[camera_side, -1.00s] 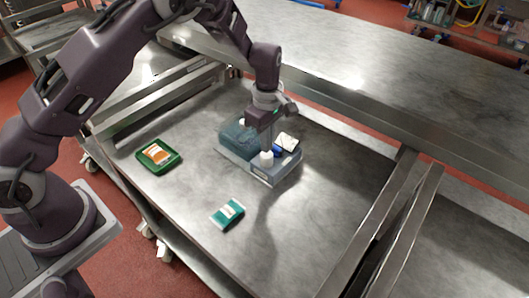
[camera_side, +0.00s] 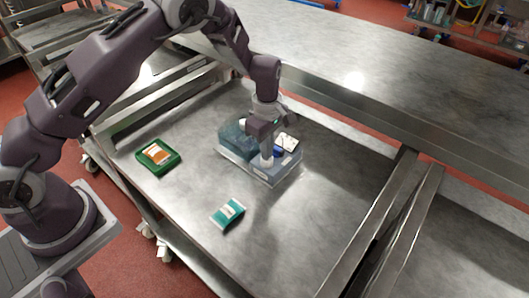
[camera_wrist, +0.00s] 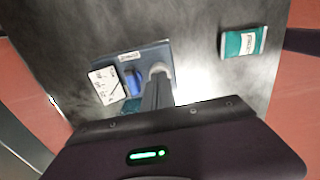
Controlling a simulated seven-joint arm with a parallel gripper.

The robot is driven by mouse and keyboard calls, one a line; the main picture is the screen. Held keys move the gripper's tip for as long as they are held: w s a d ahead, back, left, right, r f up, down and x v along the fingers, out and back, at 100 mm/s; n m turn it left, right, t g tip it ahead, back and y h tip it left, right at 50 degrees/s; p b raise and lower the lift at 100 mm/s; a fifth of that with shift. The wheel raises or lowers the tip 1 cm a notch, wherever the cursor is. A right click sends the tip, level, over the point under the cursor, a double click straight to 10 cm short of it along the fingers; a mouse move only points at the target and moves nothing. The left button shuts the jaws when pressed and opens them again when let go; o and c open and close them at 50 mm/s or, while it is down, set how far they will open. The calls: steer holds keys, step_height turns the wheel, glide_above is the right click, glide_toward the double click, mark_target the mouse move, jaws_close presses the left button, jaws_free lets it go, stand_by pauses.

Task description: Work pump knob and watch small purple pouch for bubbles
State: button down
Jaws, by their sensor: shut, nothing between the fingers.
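The bubble-test unit (camera_side: 262,172) is a grey-blue base with a clear teal tank (camera_side: 236,140), on the steel table. Its pale round knob (camera_wrist: 161,69) shows just beyond my fingertips in the wrist view. My gripper (camera_side: 267,160) is shut and empty, pointing down over the knob; its fingers (camera_wrist: 157,98) partly hide the knob. I cannot tell whether they touch it. A small blue item (camera_wrist: 133,83) lies on the base beside a white card (camera_wrist: 106,82). No clearly purple pouch shows, and no bubbles can be made out.
A green tray (camera_side: 143,166) with an orange pouch (camera_side: 157,154) sits at the left. A teal pouch (camera_side: 228,213) lies in front of the unit. A steel frame rail (camera_side: 370,232) runs along the right. The table front right is clear.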

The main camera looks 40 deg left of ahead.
steer(key=shift+f, duration=0.15)
steer(key=shift+r, duration=1.1)
stand_by(0.9)
steer(key=shift+f, duration=0.15)
stand_by(1.3)
